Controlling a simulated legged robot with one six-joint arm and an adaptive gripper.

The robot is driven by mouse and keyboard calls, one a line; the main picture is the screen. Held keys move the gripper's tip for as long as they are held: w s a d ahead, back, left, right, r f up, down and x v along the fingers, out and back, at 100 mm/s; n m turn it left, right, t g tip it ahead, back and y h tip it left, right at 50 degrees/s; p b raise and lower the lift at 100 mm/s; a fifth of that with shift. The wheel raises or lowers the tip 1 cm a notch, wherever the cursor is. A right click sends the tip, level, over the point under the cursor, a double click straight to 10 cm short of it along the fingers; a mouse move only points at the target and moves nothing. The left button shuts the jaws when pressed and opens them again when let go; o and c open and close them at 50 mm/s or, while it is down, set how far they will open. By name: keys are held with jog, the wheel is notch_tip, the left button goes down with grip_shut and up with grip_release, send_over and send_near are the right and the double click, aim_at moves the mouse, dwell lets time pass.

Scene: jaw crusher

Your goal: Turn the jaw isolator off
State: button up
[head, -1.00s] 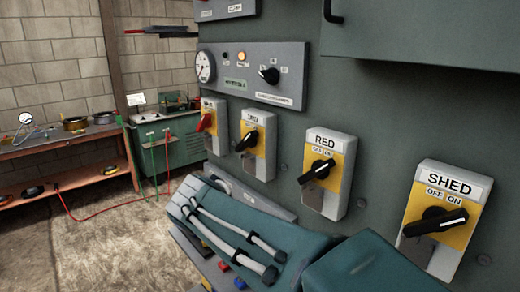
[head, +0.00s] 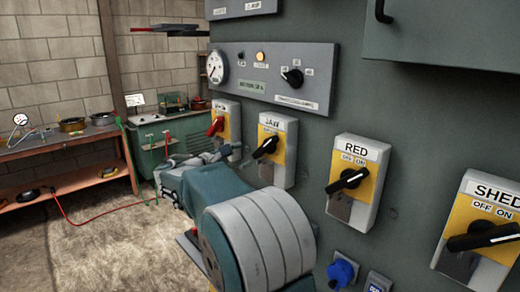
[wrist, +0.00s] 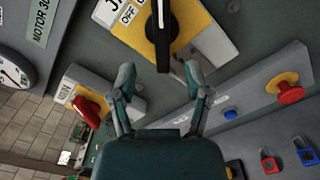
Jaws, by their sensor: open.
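The jaw isolator (head: 284,170) is a grey box with a yellow plate, a black rotary handle (head: 265,147) and a label reading JAW. In the head view its handle slants from lower left to upper right. In the wrist view the black handle (wrist: 158,38) stands upright in the picture at the top, with a white mark towards its upper end. Part of the OFF/ON lettering is cut off there. My gripper (wrist: 160,77) is open and empty, its two fingertips just below the handle's lower end in the wrist view. I cannot tell whether they touch anything.
An isolator with a red handle (head: 215,127) is left of the jaw one. The RED isolator (head: 360,211) and SHED isolator (head: 455,264) are to its right. The wrist view shows a red emergency button (wrist: 291,94) and a red padlock (wrist: 269,164) on a sloped panel.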

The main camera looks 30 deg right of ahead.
aim_at(262, 149)
jog(key=d, duration=0.5)
jog(key=w+d, duration=0.1)
jog(key=d, duration=0.2)
jog(key=shift+f, duration=0.1)
jog(key=shift+a, duration=0.15)
jog(key=shift+a, duration=0.15)
jog(key=shift+d, duration=0.2)
grip_shut()
